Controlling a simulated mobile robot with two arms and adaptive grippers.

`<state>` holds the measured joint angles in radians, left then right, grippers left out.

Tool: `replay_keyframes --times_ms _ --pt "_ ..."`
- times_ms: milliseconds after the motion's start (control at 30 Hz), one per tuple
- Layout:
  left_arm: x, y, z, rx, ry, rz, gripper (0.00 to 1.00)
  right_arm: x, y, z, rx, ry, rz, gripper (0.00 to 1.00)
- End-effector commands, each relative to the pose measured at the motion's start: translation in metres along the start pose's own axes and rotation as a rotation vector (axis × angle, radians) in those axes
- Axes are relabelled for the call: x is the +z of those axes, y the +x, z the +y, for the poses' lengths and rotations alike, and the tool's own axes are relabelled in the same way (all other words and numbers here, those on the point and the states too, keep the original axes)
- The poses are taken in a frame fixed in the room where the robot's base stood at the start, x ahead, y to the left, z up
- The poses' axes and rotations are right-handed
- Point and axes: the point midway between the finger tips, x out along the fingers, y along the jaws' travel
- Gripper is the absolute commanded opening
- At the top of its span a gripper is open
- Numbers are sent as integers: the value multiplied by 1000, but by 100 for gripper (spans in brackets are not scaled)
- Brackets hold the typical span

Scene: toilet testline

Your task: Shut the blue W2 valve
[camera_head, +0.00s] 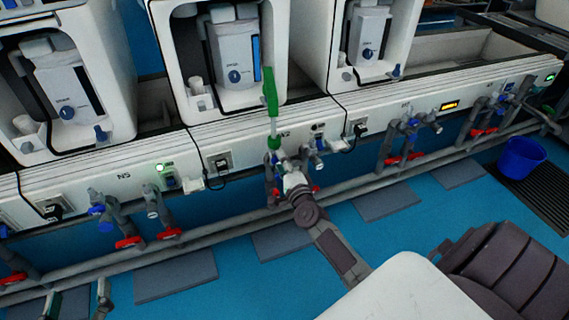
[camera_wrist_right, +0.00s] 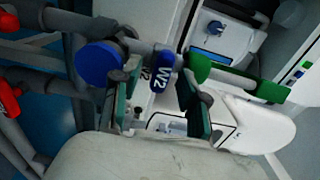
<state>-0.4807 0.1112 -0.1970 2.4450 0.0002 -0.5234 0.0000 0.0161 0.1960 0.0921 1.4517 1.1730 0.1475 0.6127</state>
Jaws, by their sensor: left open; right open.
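The blue W2 valve handle (camera_wrist_right: 158,72), marked "W2" in white, shows in the right wrist view. It lies between the two fingers of my right gripper (camera_wrist_right: 158,98), which are apart, one to its left and one to its right. I cannot tell whether either finger touches it. A round blue part (camera_wrist_right: 98,63) of the pipework sits left of it. In the head view my right gripper (camera_head: 283,163) is at the pipes under the middle unit, and largely hides the valve there.
Red-handled valves (camera_head: 128,242) line the lower pipe. A blue bucket (camera_head: 521,158) stands at right. The blue floor in front is mostly clear.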

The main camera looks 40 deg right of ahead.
Motion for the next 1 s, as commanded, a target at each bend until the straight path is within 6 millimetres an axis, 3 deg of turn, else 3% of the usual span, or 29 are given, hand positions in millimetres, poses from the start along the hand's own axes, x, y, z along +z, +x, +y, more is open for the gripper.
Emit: replay_keyframes --times_ms 167,400,600,767,1000 --pt "0 0 0 0 0 1 73 0 -21 1 2 2 0 44" --pt "0 0 0 0 0 1 73 0 -73 1 3 0 0 44" --pt "0 0 0 0 0 1 73 0 -106 1 3 0 0 44" --pt "0 0 0 0 0 2 73 0 -118 1 2 0 0 44" --pt "0 0 0 0 0 2 73 0 -120 0 1 0 1 44"
